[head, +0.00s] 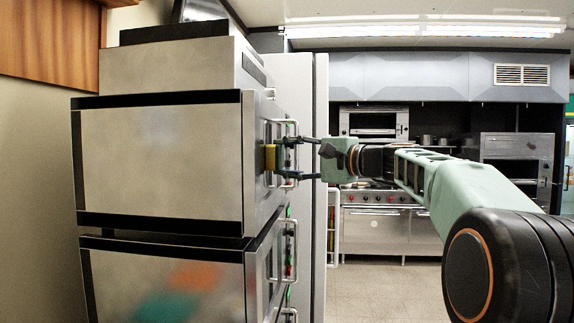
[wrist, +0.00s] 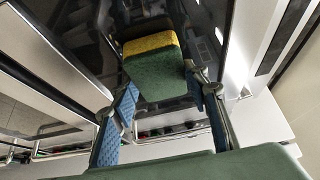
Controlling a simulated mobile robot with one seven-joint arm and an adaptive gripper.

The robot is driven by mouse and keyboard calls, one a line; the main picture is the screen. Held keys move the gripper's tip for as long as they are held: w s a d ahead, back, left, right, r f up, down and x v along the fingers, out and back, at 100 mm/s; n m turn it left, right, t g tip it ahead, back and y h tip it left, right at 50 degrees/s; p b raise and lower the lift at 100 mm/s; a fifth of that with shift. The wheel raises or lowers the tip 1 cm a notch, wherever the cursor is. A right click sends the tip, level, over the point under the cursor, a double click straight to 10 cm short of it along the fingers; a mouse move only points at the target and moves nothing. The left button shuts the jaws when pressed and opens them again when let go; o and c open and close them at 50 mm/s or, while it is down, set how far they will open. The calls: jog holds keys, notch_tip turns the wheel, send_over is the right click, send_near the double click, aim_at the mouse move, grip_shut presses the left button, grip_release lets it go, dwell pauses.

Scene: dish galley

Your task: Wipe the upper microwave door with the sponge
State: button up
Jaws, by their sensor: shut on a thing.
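The upper microwave (head: 163,152) is a steel box stacked on another one. Its door (head: 262,190) faces right in the head view and is seen at a steep angle. My gripper (head: 280,159) is at this door, with its fingers shut on the sponge (head: 270,157). The sponge is yellow on one side and green on the other. In the wrist view the sponge (wrist: 153,68) sits between the blue finger pads, in front of the dark, glossy door glass (wrist: 75,30). I cannot tell for sure whether the sponge touches the glass.
The lower microwave (head: 175,285) stands beneath, with a door handle (head: 292,245) sticking out. The upper door's handle (head: 292,128) is close beside my fingers. A tall pale panel (head: 308,90) stands behind. Ovens and a range (head: 375,225) line the back wall. The floor (head: 385,290) is clear.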

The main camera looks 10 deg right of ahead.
aim_at(278, 159)
jog(key=shift+s+a+b, duration=0.3)
jog(key=shift+s+b, duration=0.1)
jog(key=shift+s, duration=0.25)
jog(key=shift+s+a+b, duration=0.25)
jog(key=shift+s+b, duration=0.15)
jog(key=shift+s, duration=0.25)
jog(key=shift+s+a+f+b, duration=0.15)
jog(key=shift+s+a+b, duration=0.05)
jog(key=shift+s+b, duration=0.55)
jog(key=shift+s+a+b, duration=0.15)
jog(key=shift+s+b, duration=0.2)
jog(key=shift+s, duration=0.2)
jog(key=shift+s+a+b, duration=0.15)
jog(key=shift+s+b, duration=0.2)
jog(key=shift+s, duration=0.15)
jog(key=shift+r, duration=0.2)
jog(key=shift+d, duration=0.1)
jog(key=shift+s+d, duration=0.3)
jog(key=shift+d, duration=0.65)
jog(key=shift+s+d, duration=0.25)
jog(key=shift+d, duration=0.7)
jog(key=shift+s+d, duration=0.3)
jog(key=shift+d, duration=0.65)
jog(key=shift+d, duration=0.15)
jog(key=shift+s+d, duration=0.25)
jog(key=shift+d, duration=0.4)
jog(key=shift+s+d, duration=0.2)
jog(key=shift+d, duration=0.4)
